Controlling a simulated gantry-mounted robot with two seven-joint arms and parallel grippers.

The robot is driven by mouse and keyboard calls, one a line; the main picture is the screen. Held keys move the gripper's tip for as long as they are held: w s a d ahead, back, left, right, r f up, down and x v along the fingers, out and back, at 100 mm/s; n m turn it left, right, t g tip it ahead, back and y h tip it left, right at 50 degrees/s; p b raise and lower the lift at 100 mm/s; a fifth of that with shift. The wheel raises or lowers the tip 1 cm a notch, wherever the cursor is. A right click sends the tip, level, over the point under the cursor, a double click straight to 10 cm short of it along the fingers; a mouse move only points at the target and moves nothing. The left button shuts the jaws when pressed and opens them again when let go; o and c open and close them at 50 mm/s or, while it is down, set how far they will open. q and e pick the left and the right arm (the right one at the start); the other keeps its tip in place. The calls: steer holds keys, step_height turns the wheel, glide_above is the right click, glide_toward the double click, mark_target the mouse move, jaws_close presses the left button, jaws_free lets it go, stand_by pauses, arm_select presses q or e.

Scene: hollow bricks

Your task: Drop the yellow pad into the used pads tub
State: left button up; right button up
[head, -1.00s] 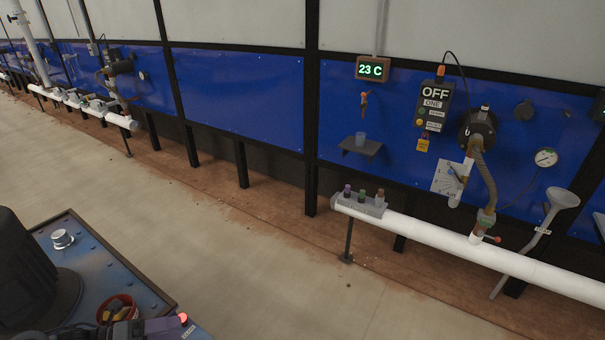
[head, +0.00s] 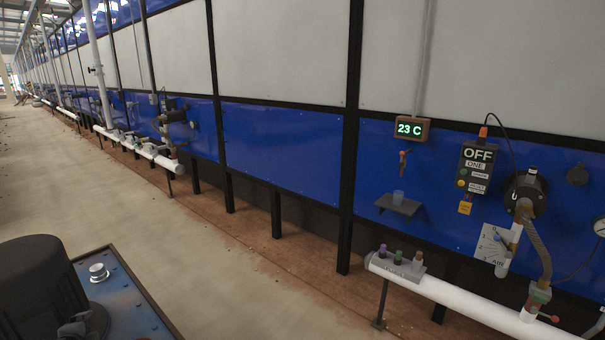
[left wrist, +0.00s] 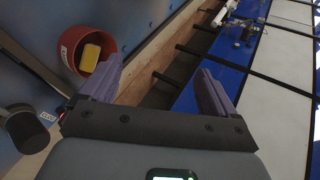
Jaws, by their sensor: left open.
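A round red-brown tub (left wrist: 68,38) with a small white label stands at the upper left in the left wrist view. The label is too small to read. A yellow pad (left wrist: 90,58) lies within the tub's rim. My left gripper (left wrist: 160,70) is open, with its two purple fingers wide apart and nothing between them. Its left finger is beside the tub and close to its rim. The tub, the pad and my left gripper are out of the head view. My right gripper is in neither view.
A blue bench top (head: 128,296) with a silver knob (head: 98,272) is at the lower left. A dark round container (left wrist: 25,128) is near the tub. A white pipe (head: 450,295) with a small bottle rack (head: 398,265) runs along the blue wall. The floor (head: 150,225) between is clear.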

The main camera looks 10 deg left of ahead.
arm_select(q)
steer(key=s+a+n+g+y, duration=0.2)
steer(key=s+a+n+g, duration=0.15)
steer(key=s+n, duration=0.3)
steer(key=s+a+n+g+y, duration=0.2)
steer(key=s+a+n+g, duration=0.1)
steer(key=s+n+g, duration=0.3)
steer(key=s+d+f+m+t+h, duration=0.1)
steer(key=s+d+f+h, duration=0.1)
steer(key=d+f, duration=0.5)
steer(key=s+d+f+m+t+h, duration=0.1)
steer(key=s+d+f, duration=0.15)
steer(key=d, duration=0.85)
steer(key=s+d+f+m+t+h, duration=0.1)
steer(key=d+f+h, duration=0.1)
steer(key=d+f, duration=0.5)
steer(key=s+d+r+h, duration=0.15)
steer(key=s+d, duration=0.25)
steer(key=d, duration=0.4)
steer(key=s+d+h, duration=0.2)
steer(key=s+d, duration=0.2)
steer(key=d, duration=0.4)
steer(key=s+d+r+t+h, duration=0.1)
steer(key=s+d+r+h, duration=0.1)
steer(key=s+d+r, duration=0.4)
step_height(320, 180, up, 31)
steer(key=d+p, duration=0.1)
steer(key=p, duration=3.1)
steer(key=shift+w+f, duration=0.15)
steer(key=shift+w, duration=0.3)
